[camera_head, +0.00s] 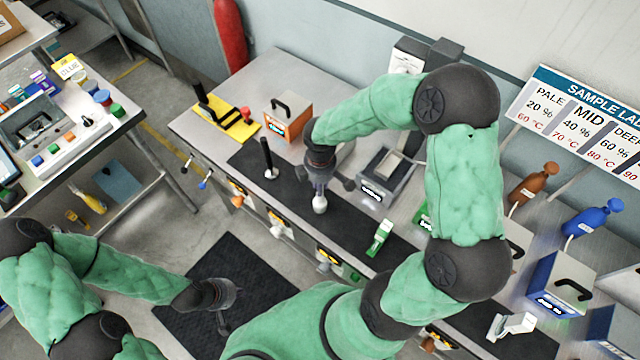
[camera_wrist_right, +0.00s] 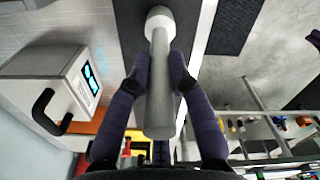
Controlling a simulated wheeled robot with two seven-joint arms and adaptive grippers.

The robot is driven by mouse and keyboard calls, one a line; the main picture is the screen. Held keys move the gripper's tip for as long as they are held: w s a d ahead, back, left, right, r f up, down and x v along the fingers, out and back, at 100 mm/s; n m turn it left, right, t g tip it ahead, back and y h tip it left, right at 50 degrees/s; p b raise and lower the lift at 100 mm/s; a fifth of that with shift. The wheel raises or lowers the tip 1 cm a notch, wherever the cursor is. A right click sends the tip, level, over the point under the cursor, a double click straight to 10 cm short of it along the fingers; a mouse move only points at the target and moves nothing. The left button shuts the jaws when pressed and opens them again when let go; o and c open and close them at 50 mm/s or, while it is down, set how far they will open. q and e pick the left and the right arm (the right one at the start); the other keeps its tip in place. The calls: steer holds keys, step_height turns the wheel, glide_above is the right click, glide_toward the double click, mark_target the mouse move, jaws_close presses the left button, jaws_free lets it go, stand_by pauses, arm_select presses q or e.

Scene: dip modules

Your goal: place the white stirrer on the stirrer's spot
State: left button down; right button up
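My right gripper (camera_head: 319,186) hangs over the black strip on the counter. In the right wrist view its two fingers (camera_wrist_right: 160,82) are shut on the white stirrer, a pale grey rod with a rounded white end (camera_wrist_right: 160,18). In the head view only the stirrer's white end (camera_head: 320,204) shows below the fingers; the rest is hidden by the gripper. It seems held above the strip, but I cannot tell the gap. My left gripper (camera_head: 232,308) is low over a black floor mat, with its fingertips unclear. I cannot make out a marked stirrer's spot.
A black upright rod (camera_head: 268,160) stands left of the right gripper. An orange box (camera_head: 289,120) and a yellow tray (camera_head: 232,122) are behind it.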

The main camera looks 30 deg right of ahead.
steer(key=o, duration=0.4)
steer(key=shift+o, duration=0.2)
step_height(320, 180, up, 12)
steer(key=shift+r+p, duration=0.2)
steer(key=shift+p, duration=0.7)
